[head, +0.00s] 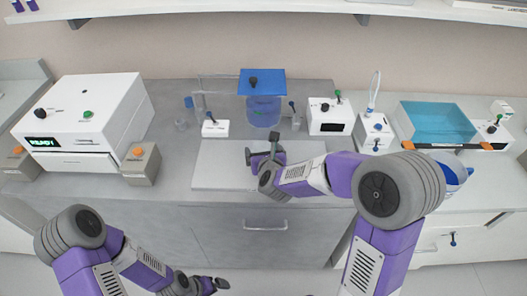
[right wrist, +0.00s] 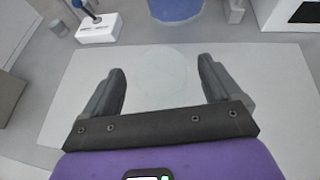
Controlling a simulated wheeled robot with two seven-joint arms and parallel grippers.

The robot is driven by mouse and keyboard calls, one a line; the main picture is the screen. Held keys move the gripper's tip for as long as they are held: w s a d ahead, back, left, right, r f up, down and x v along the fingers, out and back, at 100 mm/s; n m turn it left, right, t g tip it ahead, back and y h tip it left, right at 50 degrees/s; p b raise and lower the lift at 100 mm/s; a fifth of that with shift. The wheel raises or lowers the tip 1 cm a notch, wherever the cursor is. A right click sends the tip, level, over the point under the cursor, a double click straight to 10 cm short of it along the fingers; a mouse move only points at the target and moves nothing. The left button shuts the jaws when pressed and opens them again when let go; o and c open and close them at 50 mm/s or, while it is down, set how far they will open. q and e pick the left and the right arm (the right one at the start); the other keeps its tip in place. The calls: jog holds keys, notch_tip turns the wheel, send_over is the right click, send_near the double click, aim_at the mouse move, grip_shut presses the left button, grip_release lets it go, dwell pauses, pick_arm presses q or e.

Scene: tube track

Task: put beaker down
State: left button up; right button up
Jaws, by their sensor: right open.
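My right gripper (head: 263,152) is over the pale board (head: 218,178) on the middle counter. In the right wrist view its two fingers (right wrist: 163,82) are wide apart. A faint, clear round shape, apparently the glass beaker (right wrist: 165,70), shows between and just beyond the fingers, over the board; it touches neither finger. Its height and base are too faint to tell. In the head view the beaker cannot be made out near the gripper. My left gripper (head: 214,284) hangs low at the bottom edge, away from the counter; its opening is unclear.
A blue-topped clear vessel (head: 263,108) stands behind the board. A small white switch box (head: 215,129) and a small clear cup (head: 181,125) are back left. A white machine (head: 85,110) stands left; a white display box (head: 330,117) and a blue basin (head: 437,122) right. The board's left part is bare.

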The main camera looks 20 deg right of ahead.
jog(key=shift+r, duration=0.2)
jog(key=p+v, duration=0.1)
jog(key=v, duration=1.1)
jog(key=shift+f, duration=0.1)
